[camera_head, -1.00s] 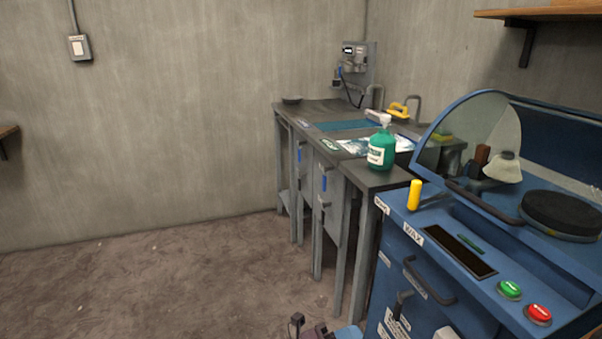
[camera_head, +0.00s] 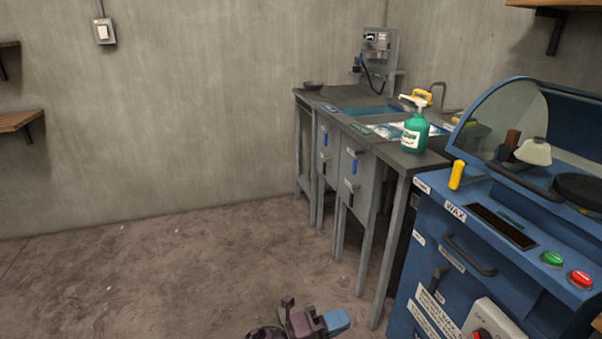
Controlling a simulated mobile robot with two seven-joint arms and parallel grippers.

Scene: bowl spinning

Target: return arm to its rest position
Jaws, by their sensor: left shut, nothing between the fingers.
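My left gripper (camera_head: 336,321) shows at the bottom edge of the head view, low in front of the grey floor. Its blue fingers are together with nothing between them, and part of its arm is cut off by the frame. It is apart from the table and the blue machine. My right gripper is not in view.
The blue machine (camera_head: 408,276) with a clear hood, a dark wheel (camera_head: 580,190) and green and red buttons stands at the right. The floor at left is clear.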

